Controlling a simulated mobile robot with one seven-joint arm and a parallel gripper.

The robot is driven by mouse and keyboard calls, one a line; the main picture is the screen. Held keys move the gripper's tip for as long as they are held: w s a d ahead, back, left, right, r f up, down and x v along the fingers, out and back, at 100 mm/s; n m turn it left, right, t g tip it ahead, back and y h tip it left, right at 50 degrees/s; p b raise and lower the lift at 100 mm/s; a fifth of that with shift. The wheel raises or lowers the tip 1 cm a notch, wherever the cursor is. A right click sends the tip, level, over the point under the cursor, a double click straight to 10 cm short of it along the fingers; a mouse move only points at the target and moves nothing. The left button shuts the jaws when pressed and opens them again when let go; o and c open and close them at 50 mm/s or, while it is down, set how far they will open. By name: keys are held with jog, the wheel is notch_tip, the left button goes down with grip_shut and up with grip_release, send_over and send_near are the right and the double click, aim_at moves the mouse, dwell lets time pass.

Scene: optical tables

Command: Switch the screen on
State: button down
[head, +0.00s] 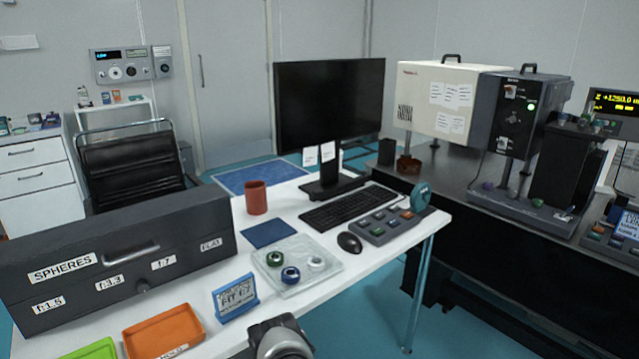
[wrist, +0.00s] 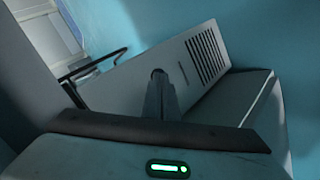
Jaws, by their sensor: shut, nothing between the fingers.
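The screen (head: 328,105) is a black monitor on a dark stand, standing on the white table in the head view. Its face is dark, with no picture on it. Small white paper tags hang at its lower edge. No power button can be made out on it. My gripper (wrist: 158,76) shows in the wrist view, with its fingers together and nothing between them. A part of my arm shows at the bottom edge of the head view, in front of the table and well short of the screen. The screen is not in the wrist view.
A keyboard (head: 351,206), mouse (head: 349,242) and button panel (head: 383,226) lie before the screen. A red-brown cup (head: 256,198), lens tray (head: 297,265), blue sign (head: 236,297), orange tray (head: 164,333) and dark drawer case (head: 118,262) stand further left.

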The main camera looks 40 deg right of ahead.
jog(key=s+f+g, duration=0.1)
jog(key=s+f, duration=0.2)
jog(key=s, duration=0.3)
jog(key=shift+d, duration=0.15)
jog(key=w+b, duration=0.1)
jog(key=w, duration=0.5)
jog(key=shift+w+a+r+b, duration=0.15)
jog(key=shift+w+a+b, duration=0.05)
jog(key=shift+w+b, duration=0.15)
